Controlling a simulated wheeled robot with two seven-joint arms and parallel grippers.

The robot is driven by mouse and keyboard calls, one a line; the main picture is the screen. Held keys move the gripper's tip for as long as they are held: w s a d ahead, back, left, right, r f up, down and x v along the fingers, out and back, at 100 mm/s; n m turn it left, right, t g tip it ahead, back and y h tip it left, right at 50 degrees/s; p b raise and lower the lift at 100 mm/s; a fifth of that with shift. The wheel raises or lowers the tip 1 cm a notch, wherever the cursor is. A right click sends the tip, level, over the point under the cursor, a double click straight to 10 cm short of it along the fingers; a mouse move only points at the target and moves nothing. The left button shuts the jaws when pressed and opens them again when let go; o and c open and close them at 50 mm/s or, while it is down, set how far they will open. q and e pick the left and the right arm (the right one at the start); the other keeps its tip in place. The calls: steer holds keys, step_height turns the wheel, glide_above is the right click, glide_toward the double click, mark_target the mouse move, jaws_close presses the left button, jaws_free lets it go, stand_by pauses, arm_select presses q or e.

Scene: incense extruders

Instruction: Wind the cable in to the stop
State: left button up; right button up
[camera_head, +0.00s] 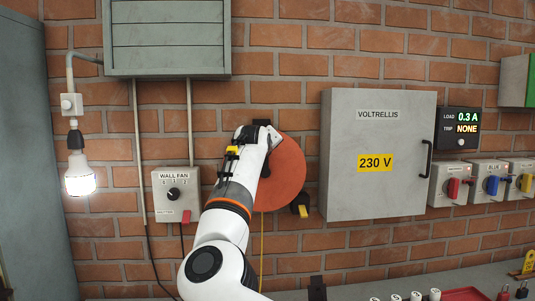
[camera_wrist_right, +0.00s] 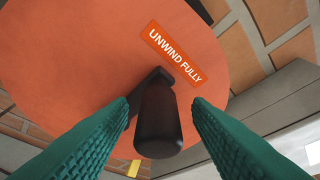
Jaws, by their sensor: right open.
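The cable reel (camera_head: 286,173) is an orange-red disc on the brick wall, partly hidden by my right arm. It also fills much of the right wrist view (camera_wrist_right: 70,60), with a label (camera_wrist_right: 174,54) reading "UNWIND FULLY". A dark crank handle (camera_wrist_right: 158,122) sticks out from the disc. My right gripper (camera_wrist_right: 160,104) is open, its green fingers on either side of the handle, with visible gaps. In the head view its fingers are hidden behind the wrist. A thin yellow cable (camera_head: 261,240) hangs below the reel. My left gripper is not in view.
A grey cabinet (camera_head: 375,190) marked 230 V stands right of the reel. A black bracket with a yellow piece (camera_head: 303,211) sits at the reel's lower right. A wall fan switch box (camera_head: 176,207) is on the left. A load display (camera_head: 460,127) reads 0.3 A, trip none.

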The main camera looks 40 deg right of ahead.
steer(key=b+v, duration=0.3)
steer(key=v, duration=0.8)
steer(key=shift+b, duration=0.35)
steer(key=shift+s+d+f, duration=0.1)
steer(key=shift+s, duration=0.05)
